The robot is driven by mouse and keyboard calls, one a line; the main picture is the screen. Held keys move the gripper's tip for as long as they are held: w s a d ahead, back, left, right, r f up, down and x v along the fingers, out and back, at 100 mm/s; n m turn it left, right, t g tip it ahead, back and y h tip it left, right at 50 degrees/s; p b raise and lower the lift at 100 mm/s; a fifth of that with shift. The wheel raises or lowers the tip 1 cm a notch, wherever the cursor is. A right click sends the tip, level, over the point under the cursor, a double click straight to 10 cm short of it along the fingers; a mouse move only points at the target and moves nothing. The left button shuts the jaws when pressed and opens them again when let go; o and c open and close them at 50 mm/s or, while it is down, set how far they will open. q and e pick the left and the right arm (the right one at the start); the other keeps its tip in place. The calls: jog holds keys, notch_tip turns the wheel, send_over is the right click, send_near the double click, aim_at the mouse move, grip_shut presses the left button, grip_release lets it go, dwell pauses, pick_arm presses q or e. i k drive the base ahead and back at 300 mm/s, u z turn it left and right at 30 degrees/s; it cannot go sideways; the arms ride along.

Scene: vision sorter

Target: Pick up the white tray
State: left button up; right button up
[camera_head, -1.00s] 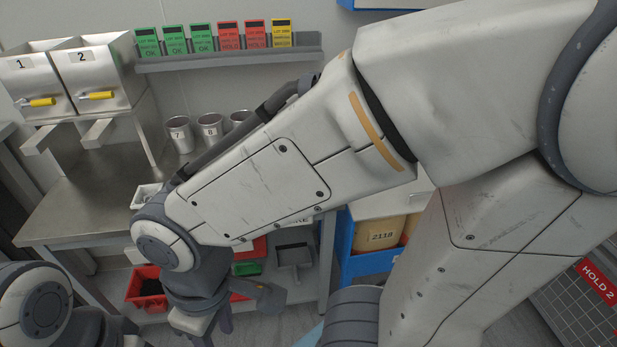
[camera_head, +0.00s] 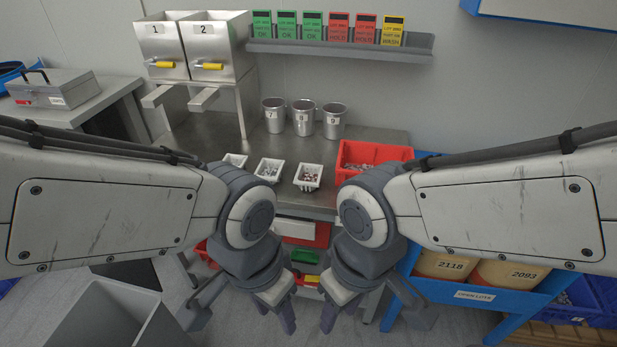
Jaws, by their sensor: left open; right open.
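Three small white trays stand on the steel bench: a left one (camera_head: 235,160), partly hidden by my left arm, a middle one (camera_head: 269,172) and a right one (camera_head: 308,178). The middle and right trays hold small metallic parts. My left gripper (camera_head: 243,312) is open and empty, pointing down in front of the bench, below the trays in the picture. My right gripper (camera_head: 372,312) is also open and empty, to the right of it at a similar height. Neither gripper touches a tray.
A red bin (camera_head: 372,153) stands on the bench right of the trays. Metal cups (camera_head: 304,118) and the numbered hoppers (camera_head: 205,45) stand behind. A blue rack (camera_head: 470,294) with tan containers is at right. A grey bin (camera_head: 115,318) stands at lower left.

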aim_at(307, 176)
jog(key=z, duration=0.05)
jog(key=k, duration=1)
jog(key=u, duration=1)
jog(key=i, duration=1.25)
jog(key=z, duration=0.3)
